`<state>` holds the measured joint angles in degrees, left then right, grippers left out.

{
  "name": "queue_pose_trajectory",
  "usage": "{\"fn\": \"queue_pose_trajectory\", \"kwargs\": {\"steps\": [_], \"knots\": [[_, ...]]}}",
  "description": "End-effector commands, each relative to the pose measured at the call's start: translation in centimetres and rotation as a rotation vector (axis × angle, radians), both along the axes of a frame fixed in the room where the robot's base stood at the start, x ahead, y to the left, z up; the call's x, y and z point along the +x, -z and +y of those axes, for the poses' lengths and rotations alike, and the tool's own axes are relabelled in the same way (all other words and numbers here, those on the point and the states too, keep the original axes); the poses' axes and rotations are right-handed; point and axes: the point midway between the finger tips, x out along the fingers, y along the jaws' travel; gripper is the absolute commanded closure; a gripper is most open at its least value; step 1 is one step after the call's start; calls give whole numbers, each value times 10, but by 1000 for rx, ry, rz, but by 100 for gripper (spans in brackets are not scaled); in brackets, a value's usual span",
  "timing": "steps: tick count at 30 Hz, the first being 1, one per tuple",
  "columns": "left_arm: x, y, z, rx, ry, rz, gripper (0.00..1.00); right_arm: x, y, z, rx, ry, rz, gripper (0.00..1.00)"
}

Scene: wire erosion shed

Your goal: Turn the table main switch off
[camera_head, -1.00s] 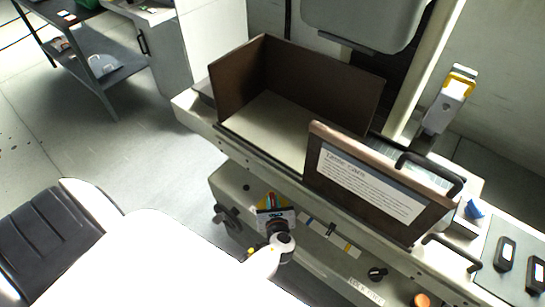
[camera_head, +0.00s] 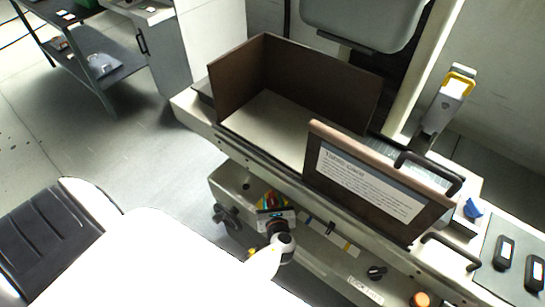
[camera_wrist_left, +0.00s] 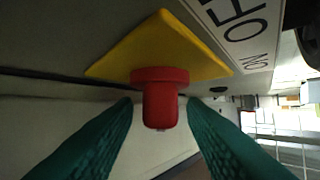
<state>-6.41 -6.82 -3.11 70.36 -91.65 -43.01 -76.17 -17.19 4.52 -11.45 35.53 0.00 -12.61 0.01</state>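The main switch shows in the left wrist view as a red knob (camera_wrist_left: 160,102) on a yellow plate (camera_wrist_left: 160,50). A white label (camera_wrist_left: 238,28) with black lettering, seen turned round, is beside the plate. My left gripper (camera_head: 270,205) is at the front of the machine, below the brown box. In the left wrist view its two green fingers stand on either side of the knob, open, with a narrow gap visible on each side. In the head view the switch is small and mostly covered by the gripper. My right gripper is not in view.
Above is the machine's brown open box (camera_head: 318,85) and a brown front panel with a notice (camera_head: 368,185). A black knob (camera_head: 377,272) and an orange button (camera_head: 421,299) are to the right. A black chair (camera_head: 45,240) stands at lower left. Floor at left is clear.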

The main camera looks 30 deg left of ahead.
Motion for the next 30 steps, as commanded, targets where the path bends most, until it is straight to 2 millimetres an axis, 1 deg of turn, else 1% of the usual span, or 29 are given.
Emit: {"fn": "queue_pose_trajectory", "kwargs": {"steps": [1,5,9,15,18,21,30], "knots": [[-5,-5,-4,-1,0,2,62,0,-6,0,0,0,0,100],[-22,-16,-19,-4,1,2,62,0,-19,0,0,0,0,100],[-43,-28,-38,-4,1,2,62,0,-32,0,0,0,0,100],[-68,-40,-60,-2,0,1,62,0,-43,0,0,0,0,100],[-75,-43,-67,-2,1,0,62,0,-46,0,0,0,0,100],[-78,-45,-70,-1,0,-1,62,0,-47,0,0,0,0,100],[-79,-44,-70,-1,-1,-1,62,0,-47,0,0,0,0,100]]}}
